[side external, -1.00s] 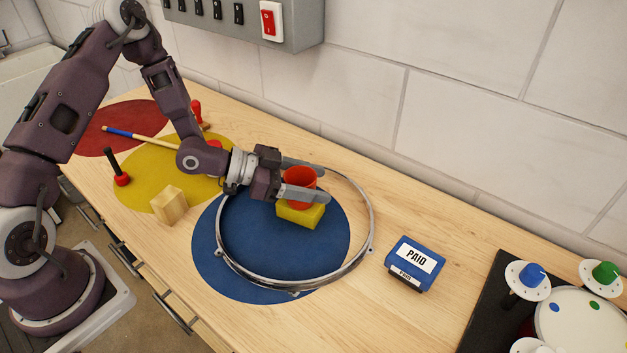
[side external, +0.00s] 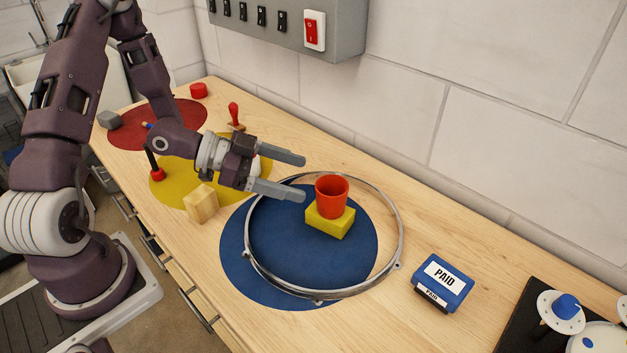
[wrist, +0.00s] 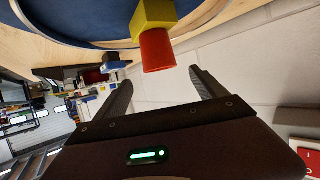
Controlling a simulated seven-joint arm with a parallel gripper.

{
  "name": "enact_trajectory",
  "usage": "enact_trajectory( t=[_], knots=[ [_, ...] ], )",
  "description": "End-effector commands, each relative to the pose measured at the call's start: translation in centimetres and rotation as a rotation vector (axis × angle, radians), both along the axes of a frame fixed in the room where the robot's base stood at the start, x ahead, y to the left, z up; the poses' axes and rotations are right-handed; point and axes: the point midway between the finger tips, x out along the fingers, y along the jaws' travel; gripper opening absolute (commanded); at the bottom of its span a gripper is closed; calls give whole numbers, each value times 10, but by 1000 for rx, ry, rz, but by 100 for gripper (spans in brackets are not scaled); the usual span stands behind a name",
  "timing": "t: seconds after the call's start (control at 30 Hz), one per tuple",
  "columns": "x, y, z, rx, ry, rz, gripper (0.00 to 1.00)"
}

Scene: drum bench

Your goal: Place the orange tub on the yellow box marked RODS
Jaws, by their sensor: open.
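The orange tub (side external: 332,195) stands upright on top of the yellow box (side external: 329,223). The box sits on the blue mat (side external: 237,250), inside the metal hoop. No RODS marking is legible on its visible faces. In the wrist view the tub (wrist: 155,50) and the yellow box (wrist: 152,16) show just beyond my fingers. My gripper (side external: 303,178) is open and empty, to the left of the tub and apart from it, with its fingers pointing toward it.
The metal hoop (side external: 398,225) surrounds the box. A blue PAID box (side external: 443,283) stands to the right. A wooden block (side external: 201,204), a black-handled red item (side external: 155,166) and a red-handled stamp (side external: 235,115) are on the left. The grey switch box (side external: 350,30) hangs on the wall.

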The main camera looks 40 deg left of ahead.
Motion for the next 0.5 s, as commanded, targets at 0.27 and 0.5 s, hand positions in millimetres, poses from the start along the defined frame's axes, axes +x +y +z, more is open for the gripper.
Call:
enact_trajectory(
  t=[0.27, 0.5],
  knots=[
    [1, 7, 0, 77, 21, 15, 81],
    [5, 71, 53, 605, 195, 369, 81]
  ],
)
